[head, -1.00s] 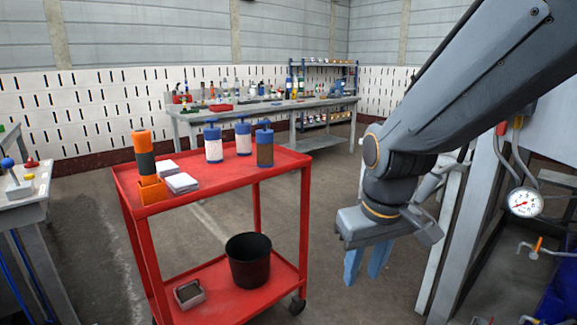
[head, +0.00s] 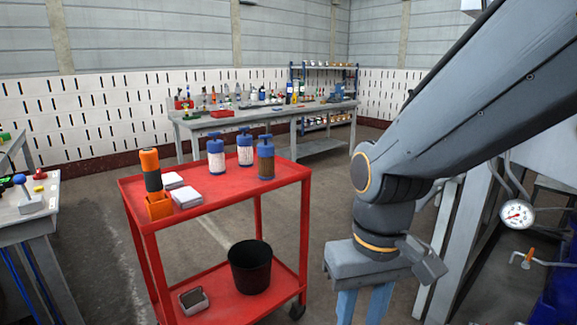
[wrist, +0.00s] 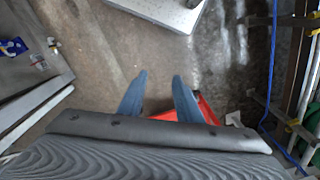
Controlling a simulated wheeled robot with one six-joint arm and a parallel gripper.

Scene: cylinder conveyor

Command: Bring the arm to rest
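My gripper (head: 363,306) hangs at the end of my arm to the right of the red cart, pointing down, with its blue fingers apart. In the wrist view its two fingers (wrist: 160,85) stand apart with nothing between them, above bare floor. The lower ends of the fingers are cut off by the bottom of the head view. My arm reaches down from the upper right of the head view.
A red cart (head: 225,205) carries several blue-capped cylinders (head: 265,160), an orange-and-black cylinder (head: 151,170) in an orange holder (head: 159,206), and white boxes (head: 186,196). A black bin (head: 249,268) is on its lower shelf. A pressure gauge (head: 518,214) is at right.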

